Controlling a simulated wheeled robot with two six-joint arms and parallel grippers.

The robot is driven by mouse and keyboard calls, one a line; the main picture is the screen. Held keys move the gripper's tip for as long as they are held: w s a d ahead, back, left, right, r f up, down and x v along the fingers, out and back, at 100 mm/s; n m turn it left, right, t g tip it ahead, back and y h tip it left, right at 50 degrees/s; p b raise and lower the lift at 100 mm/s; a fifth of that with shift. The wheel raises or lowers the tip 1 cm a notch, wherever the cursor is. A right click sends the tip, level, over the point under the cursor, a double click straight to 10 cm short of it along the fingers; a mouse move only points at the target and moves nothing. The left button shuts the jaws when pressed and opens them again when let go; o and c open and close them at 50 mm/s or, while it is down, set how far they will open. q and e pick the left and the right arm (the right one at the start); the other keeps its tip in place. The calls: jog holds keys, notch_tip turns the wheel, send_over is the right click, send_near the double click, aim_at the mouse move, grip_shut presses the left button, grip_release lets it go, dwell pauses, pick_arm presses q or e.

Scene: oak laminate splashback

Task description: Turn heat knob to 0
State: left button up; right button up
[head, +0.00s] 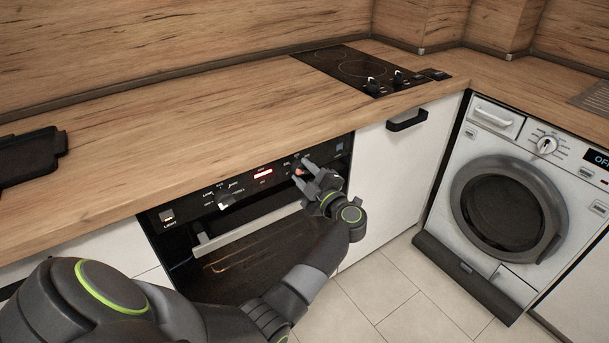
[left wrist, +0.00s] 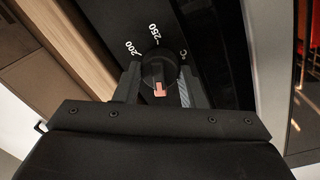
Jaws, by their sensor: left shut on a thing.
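The heat knob (left wrist: 157,68) is a dark round knob with an orange-red pointer mark, on the black oven control panel. In the left wrist view it sits between the two fingers of my left gripper (left wrist: 158,85), which is shut on it. The printed marks 200, 250 and °C show around its far side. The pointer faces toward the palm of my gripper, and the scale on that side is hidden. In the head view my left gripper (head: 304,171) is at the right part of the oven panel and covers most of the knob. My right gripper is not in view.
The oven door handle (head: 247,230) runs just below the panel. Another knob (head: 225,200) and a red display (head: 263,174) are left of my gripper. The wooden counter (head: 190,120) overhangs above. A hob (head: 345,66) and a washing machine (head: 505,205) stand to the right.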

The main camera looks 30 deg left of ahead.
pick_arm(q)
jog(key=shift+f+n+b, duration=0.2)
jog(key=shift+n+b, duration=0.15)
jog(key=shift+n, duration=0.65)
jog(key=shift+n+b, duration=0.4)
jog(key=shift+n, duration=0.6)
jog(key=shift+n+g+b, duration=0.3)
jog(key=shift+n+b, duration=0.25)
jog(key=shift+n, duration=0.65)
jog(key=shift+n+b, duration=0.5)
jog(key=shift+n, duration=0.6)
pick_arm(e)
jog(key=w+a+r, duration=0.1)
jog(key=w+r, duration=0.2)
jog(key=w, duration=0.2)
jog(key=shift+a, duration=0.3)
pick_arm(q)
jog(key=shift+r, duration=0.1)
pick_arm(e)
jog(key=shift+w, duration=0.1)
pick_arm(q)
jog(key=o, duration=1)
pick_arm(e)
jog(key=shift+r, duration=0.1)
